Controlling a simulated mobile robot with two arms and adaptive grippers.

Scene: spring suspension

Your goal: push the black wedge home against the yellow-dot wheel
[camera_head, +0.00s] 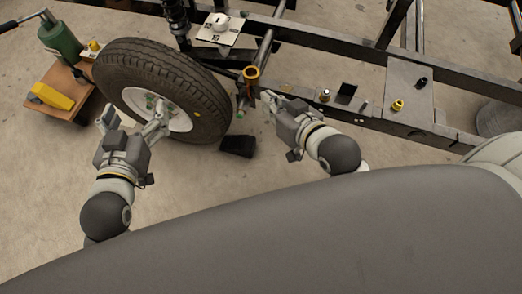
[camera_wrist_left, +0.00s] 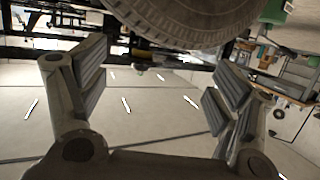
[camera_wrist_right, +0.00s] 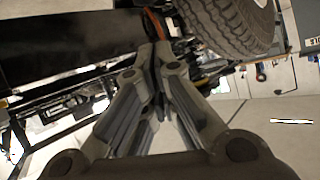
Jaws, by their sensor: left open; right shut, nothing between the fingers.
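The yellow-dot wheel (camera_head: 212,84) is a black tyre with a white rim, and a yellow dot shows on its sidewall. The black wedge (camera_head: 237,146) lies on the floor at the tyre's lower right; I cannot tell whether they touch. My left gripper (camera_head: 133,116) is open in front of the rim, with nothing between its fingers in the left wrist view (camera_wrist_left: 150,82). My right gripper (camera_head: 268,100) is shut and empty, above and right of the wedge. The tyre also shows in the left wrist view (camera_wrist_left: 190,18) and right wrist view (camera_wrist_right: 232,22). The wedge is not identifiable in either wrist view.
A black frame rail (camera_head: 330,75) runs behind my right gripper, with a grey plate (camera_head: 412,85) on it. A gold-topped post (camera_head: 250,75) stands between wheel and right gripper. Floor below the wedge is clear.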

